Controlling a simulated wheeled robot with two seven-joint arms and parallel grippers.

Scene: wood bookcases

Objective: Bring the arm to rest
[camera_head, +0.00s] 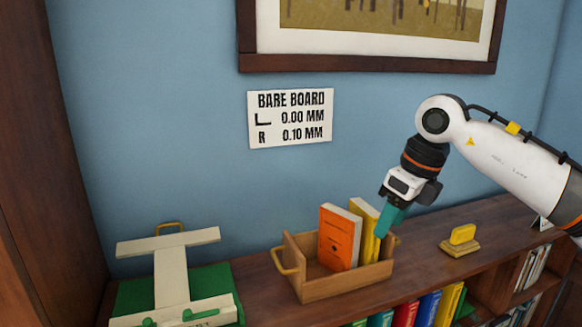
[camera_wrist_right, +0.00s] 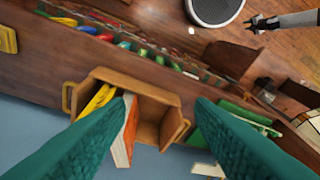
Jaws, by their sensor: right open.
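My right gripper (camera_head: 384,222) has teal fingers and points down at the right end of a wooden box. In the right wrist view its fingers (camera_wrist_right: 160,108) are spread wide with nothing gripped between them. The box (camera_head: 345,286) holds an orange book (camera_head: 338,238) and a yellow book (camera_head: 367,222), both upright. The box also shows beyond the fingertips in the wrist view (camera_wrist_right: 150,84). My right arm (camera_head: 510,155) reaches in from the right. A dark gripper, seemingly my left one (camera_wrist_right: 262,22), shows small in the wrist view; its opening is unclear.
The box stands on a wooden bookcase top (camera_head: 420,238). A yellow block on a base (camera_head: 460,240) stands to the right. A cream frame (camera_head: 170,275) lies over a green board (camera_head: 219,279) at left. Books (camera_head: 432,308) fill the shelf below. A sign (camera_head: 290,118) hangs on the blue wall.

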